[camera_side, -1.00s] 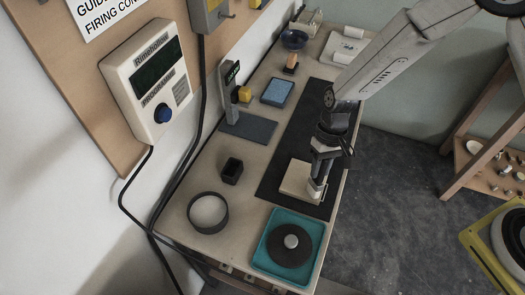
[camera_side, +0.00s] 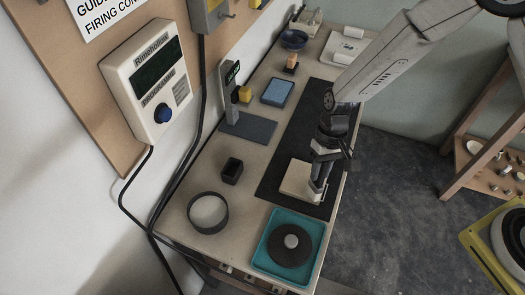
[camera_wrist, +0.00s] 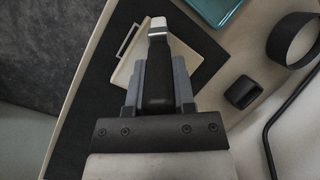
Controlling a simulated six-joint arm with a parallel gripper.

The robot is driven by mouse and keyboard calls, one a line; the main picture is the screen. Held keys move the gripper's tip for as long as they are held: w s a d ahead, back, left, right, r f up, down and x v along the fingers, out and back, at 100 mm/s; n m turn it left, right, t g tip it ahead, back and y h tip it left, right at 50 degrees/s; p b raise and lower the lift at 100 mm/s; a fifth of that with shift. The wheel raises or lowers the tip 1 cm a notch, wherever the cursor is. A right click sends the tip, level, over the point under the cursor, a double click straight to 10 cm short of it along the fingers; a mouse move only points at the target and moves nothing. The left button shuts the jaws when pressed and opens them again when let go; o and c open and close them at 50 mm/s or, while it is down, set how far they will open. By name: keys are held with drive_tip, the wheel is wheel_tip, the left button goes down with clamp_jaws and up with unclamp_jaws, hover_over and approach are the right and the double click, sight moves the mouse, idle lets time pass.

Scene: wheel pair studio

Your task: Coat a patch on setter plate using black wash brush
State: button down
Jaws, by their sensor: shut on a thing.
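The setter plate (camera_side: 296,181) is a cream square slab lying on the black mat. It also shows in the wrist view (camera_wrist: 122,75), partly hidden behind my gripper. My gripper (camera_side: 319,184) is low over the right part of the plate, pointing down. In the wrist view my gripper (camera_wrist: 158,75) is shut on the black wash brush (camera_wrist: 158,32), which has a dark body and a pale, silvery end. The brush end appears over the plate's edge area. Whether it touches the plate, and any coated patch, I cannot tell.
A teal tray (camera_side: 263,262) with a dark disc (camera_side: 288,257) stands at the front. A dark ring (camera_side: 193,222) and a small black cup (camera_side: 232,170) are left of the mat (camera_side: 290,130). A blue pad (camera_side: 278,92) lies farther back.

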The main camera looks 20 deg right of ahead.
drive_tip(key=shift+s+a+r, duration=0.15)
drive_tip(key=shift+s+a, duration=0.1)
drive_tip(key=shift+w+d, duration=0.1)
drive_tip(key=shift+w, duration=0.05)
drive_tip(key=shift+w+d, duration=1.45)
drive_tip(key=shift+d, duration=0.05)
drive_tip(key=shift+w+d, duration=0.1)
drive_tip(key=shift+w+d+f, duration=0.15)
drive_tip(key=shift+w+d, duration=0.6)
drive_tip(key=shift+d, duration=0.05)
drive_tip(key=shift+w+d+f, duration=0.15)
drive_tip(key=shift+w+d, duration=0.6)
drive_tip(key=shift+r, duration=0.15)
